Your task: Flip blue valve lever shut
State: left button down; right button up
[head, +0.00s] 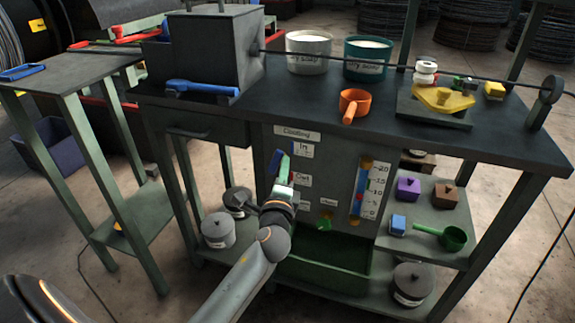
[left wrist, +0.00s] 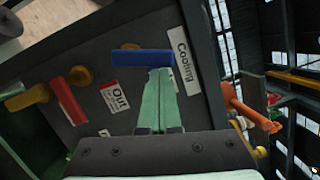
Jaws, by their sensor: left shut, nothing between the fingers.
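The blue valve lever (head: 275,160) is on the grey front panel under the "Cooling" label. In the left wrist view the blue lever (left wrist: 142,57) lies crosswise just beyond my fingertips. My left gripper (head: 283,168) reaches up to the panel beside the lever. Its green fingers (left wrist: 160,72) are shut together with nothing between them. The tips are at or very near the lever; I cannot tell whether they touch. My left gripper and arm hide part of the panel in the head view. My right gripper is not in view.
In the left wrist view a red lever (left wrist: 68,100) sits by the "Out" label, with a yellow lever (left wrist: 28,97) beyond. A green tray (head: 327,268) is below the panel. Another blue handle (head: 202,88) lies on the bench top.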

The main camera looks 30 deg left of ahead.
pick_arm(q)
jog(key=n+p, duration=0.1)
jog(key=a+r+n, duration=0.1)
jog(key=shift+s+n+g+p, duration=0.15)
jog(key=shift+n+g+p, duration=0.25)
jog(key=shift+a+n+p, duration=0.15)
jog(key=shift+n+p, duration=0.15)
jog(key=shift+n, duration=0.1)
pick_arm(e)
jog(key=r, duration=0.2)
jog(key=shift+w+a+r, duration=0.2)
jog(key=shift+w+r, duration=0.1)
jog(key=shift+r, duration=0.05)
